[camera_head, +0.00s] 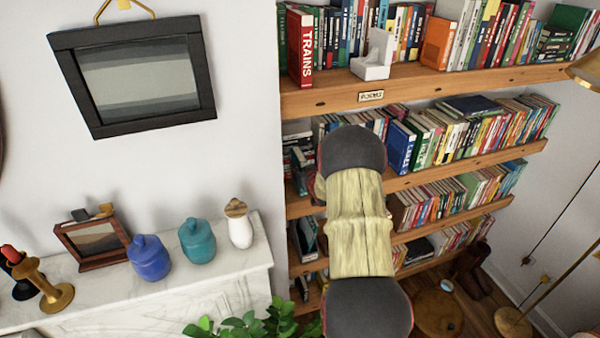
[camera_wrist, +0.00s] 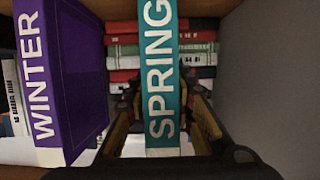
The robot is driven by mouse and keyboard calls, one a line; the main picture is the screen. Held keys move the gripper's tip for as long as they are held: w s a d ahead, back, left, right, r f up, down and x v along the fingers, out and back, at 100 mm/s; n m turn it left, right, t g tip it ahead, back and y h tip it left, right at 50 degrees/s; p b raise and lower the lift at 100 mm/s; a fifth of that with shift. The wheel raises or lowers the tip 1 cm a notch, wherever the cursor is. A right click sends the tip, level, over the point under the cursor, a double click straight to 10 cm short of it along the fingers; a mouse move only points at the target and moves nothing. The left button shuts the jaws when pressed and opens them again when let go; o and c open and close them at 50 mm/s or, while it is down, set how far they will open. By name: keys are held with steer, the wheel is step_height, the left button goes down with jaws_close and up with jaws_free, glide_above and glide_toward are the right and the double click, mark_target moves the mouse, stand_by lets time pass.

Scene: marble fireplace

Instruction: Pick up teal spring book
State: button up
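The teal spring book (camera_wrist: 160,75) stands upright in the middle of the wrist view, its spine facing me with SPRING in white letters. My gripper (camera_wrist: 158,95) has one finger on each side of this book, with the spine between them. I cannot tell whether the fingers press on the book or stand slightly apart from it. In the head view my arm covers part of the bookcase, and the gripper and the spring book are hidden.
A purple WINTER book (camera_wrist: 60,80) stands left of the spring book. Several stacked books (camera_wrist: 125,55) lie behind, and a grey wall (camera_wrist: 275,75) is close at right. Bookshelves (camera_head: 430,85) fill the right side. The mantel (camera_head: 170,295) holds vases at left.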

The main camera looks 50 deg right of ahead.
jaws_close()
steer(key=shift+d+r, duration=0.1)
steer(key=shift+r, duration=0.1)
stand_by(0.4)
